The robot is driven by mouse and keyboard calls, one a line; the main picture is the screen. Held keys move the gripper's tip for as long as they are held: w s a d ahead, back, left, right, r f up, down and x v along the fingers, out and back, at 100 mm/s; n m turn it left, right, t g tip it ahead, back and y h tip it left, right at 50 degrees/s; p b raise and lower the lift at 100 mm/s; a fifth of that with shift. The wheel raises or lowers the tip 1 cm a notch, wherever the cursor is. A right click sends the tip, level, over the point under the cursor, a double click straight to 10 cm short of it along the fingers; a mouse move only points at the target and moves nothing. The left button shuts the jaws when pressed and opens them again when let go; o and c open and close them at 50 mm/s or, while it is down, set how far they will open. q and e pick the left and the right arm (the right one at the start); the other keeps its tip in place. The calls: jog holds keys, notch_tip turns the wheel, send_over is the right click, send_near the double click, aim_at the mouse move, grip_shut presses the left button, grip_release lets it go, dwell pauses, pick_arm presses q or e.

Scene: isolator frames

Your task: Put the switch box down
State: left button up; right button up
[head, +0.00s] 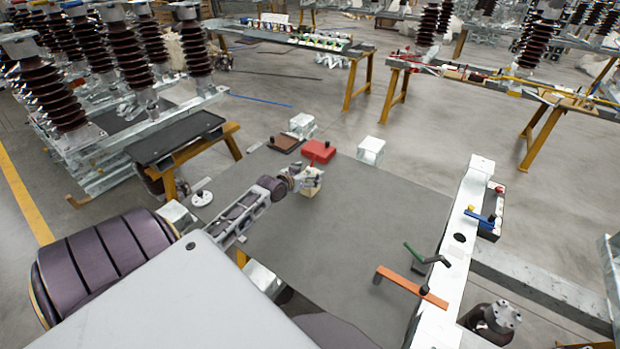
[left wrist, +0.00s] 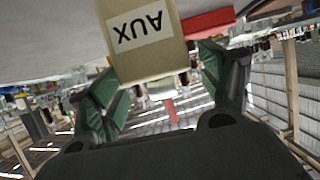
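The switch box (head: 311,184) is a small beige box near the middle of the grey table top (head: 350,210). In the left wrist view the box (left wrist: 150,50) shows an upside-down "AUX" label, and its end lies between the green-padded fingers. My left gripper (head: 296,179) reaches in from the left and is shut on the box. I cannot tell whether the box's underside touches the table. My right gripper is not in view.
A red box (head: 319,151) stands just behind the switch box, with a brown tray (head: 285,144) and white blocks (head: 371,151) nearby. A white disc (head: 202,198) lies left. A white beam (head: 455,255) with an orange handle (head: 405,284) borders the right. The table's middle is clear.

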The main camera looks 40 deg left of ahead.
pick_arm(q)
grip_shut()
jog(key=shift+r, duration=0.1)
dwell(0.4)
jog(key=shift+r, duration=5)
